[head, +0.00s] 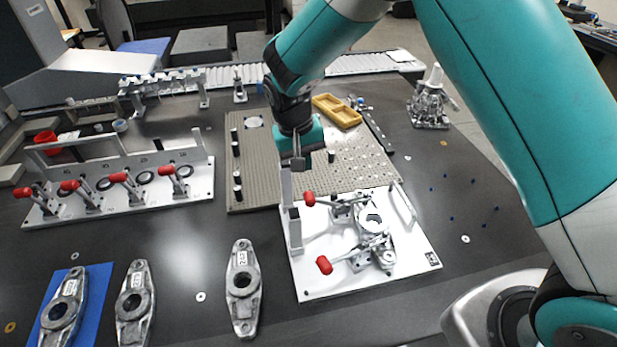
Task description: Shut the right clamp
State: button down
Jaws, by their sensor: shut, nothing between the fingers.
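A white fixture plate (320,285) lies right of centre and carries a grey metal part with a round bore (372,219). Two toggle clamps with red grips stand on it. The far clamp has its red grip (309,198) pointing left. The near clamp has its red grip (324,265) pointing left and towards the front. I cannot tell which of them is called right, nor whether either presses on the part. My gripper (299,163) points down, shut and empty, beyond the far clamp's grip and near the top of an upright grey post (291,210).
A perforated grey plate (250,190) with a yellow tray (337,110) lies behind. A white rack (120,207) with several red-handled clamps stands left. Loose metal parts (242,290) lie in front, one on a blue mat (95,290). Dark table is clear between them.

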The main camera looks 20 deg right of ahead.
notch_tip(320, 180, up, 4)
send_over(310, 194)
jog(key=a, duration=0.2)
jog(key=s+d+t+y+b, duration=0.3)
jog(key=s+t+b, duration=0.1)
jog(key=b, duration=0.4)
jog(key=x, duration=0.8)
jog(key=s+x, duration=0.1)
jog(key=x, duration=0.3)
jog(key=shift+w+d+f, duration=0.1)
jog(key=shift+f, duration=0.35)
jog(key=shift+h, duration=0.3)
